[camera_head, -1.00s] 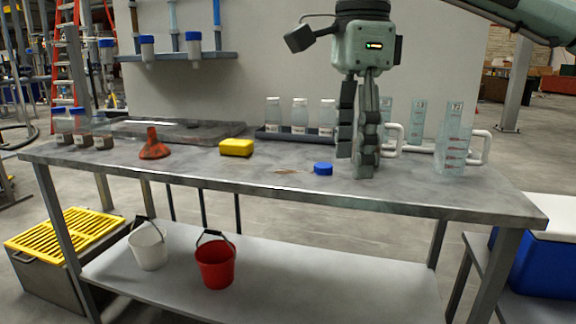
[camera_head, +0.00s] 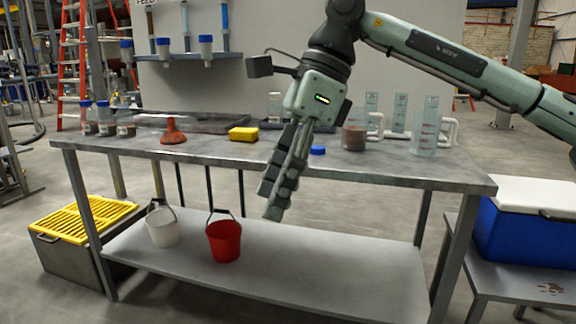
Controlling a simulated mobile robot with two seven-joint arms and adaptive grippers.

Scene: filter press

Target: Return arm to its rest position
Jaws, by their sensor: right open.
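My right gripper (camera_head: 272,202) hangs in front of the table's front edge, above the lower shelf, in the head view. Its fingers point down and slightly left, and nothing shows between them. My right arm (camera_head: 440,60) reaches in from the upper right. The grey table (camera_head: 380,168) stands behind the gripper. My left gripper is not in view.
On the table are a red funnel (camera_head: 173,136), a yellow sponge (camera_head: 243,134), a blue cap (camera_head: 317,150), a brown-filled beaker (camera_head: 354,137) and clear pitchers (camera_head: 425,135). A white bucket (camera_head: 162,227) and red bucket (camera_head: 224,240) stand on the lower shelf. A blue cooler (camera_head: 530,225) is at right.

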